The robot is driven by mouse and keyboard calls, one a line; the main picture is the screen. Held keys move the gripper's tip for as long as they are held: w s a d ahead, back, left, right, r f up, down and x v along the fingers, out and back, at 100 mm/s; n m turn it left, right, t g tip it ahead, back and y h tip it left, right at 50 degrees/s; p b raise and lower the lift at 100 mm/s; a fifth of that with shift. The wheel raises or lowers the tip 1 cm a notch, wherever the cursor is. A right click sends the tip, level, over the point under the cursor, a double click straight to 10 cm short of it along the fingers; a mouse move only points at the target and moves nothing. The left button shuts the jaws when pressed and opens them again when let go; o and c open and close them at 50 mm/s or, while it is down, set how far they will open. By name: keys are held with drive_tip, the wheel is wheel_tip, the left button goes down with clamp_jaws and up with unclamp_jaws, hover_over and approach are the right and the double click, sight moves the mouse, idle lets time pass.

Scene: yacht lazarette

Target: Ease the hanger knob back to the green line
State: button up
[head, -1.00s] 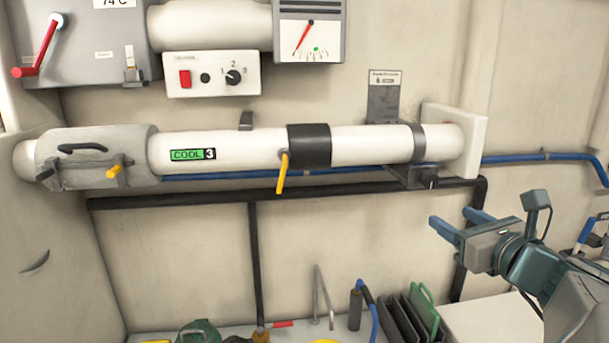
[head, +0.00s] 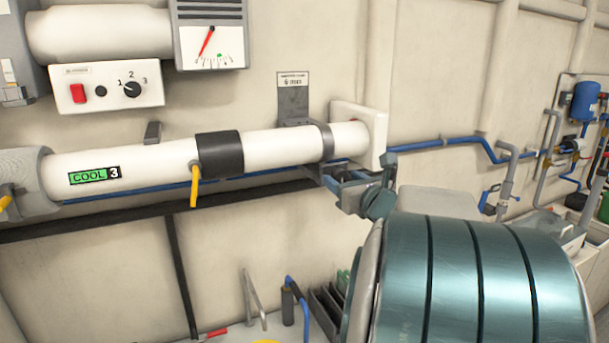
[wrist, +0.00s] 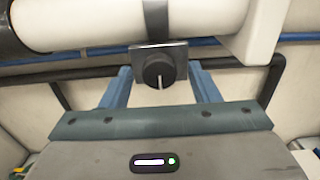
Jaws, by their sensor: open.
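The hanger knob (wrist: 158,70) is a round black dial on a dark square plate (wrist: 178,52) under the white pipe's strap. Its pale pointer mark points almost straight down. I cannot make out a green line on the plate. My gripper (wrist: 160,74) is open, with one blue finger to the left of the knob and one to the right. Neither finger clearly touches it. In the head view my gripper (head: 345,180) is just below the hanger strap (head: 327,142), and the knob is hidden or too small to tell.
The white pipe (head: 270,147) runs above, ending at a white wall block (head: 367,130). A yellow lever (head: 194,187) hangs from its black collar. A blue hose (head: 440,143) and a black rail (head: 100,220) run along the wall. A grey tag (head: 293,95) stands above the hanger.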

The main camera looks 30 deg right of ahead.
drive_tip(key=shift+w, duration=0.35)
drive_tip(key=c, duration=1)
drive_tip(key=shift+o, duration=0.3)
drive_tip(key=n+b, duration=0.1)
drive_tip(key=b, duration=0.2)
drive_tip(key=shift+f+n+b, duration=0.3)
drive_tip(key=shift+f+b, duration=0.05)
drive_tip(key=shift+b, duration=0.05)
drive_tip(key=n+b, duration=0.2)
drive_tip(key=b, duration=0.1)
drive_tip(key=shift+r, duration=0.15)
drive_tip(key=shift+b, duration=0.35)
drive_tip(key=shift+r, duration=0.15)
drive_tip(key=o, duration=0.9)
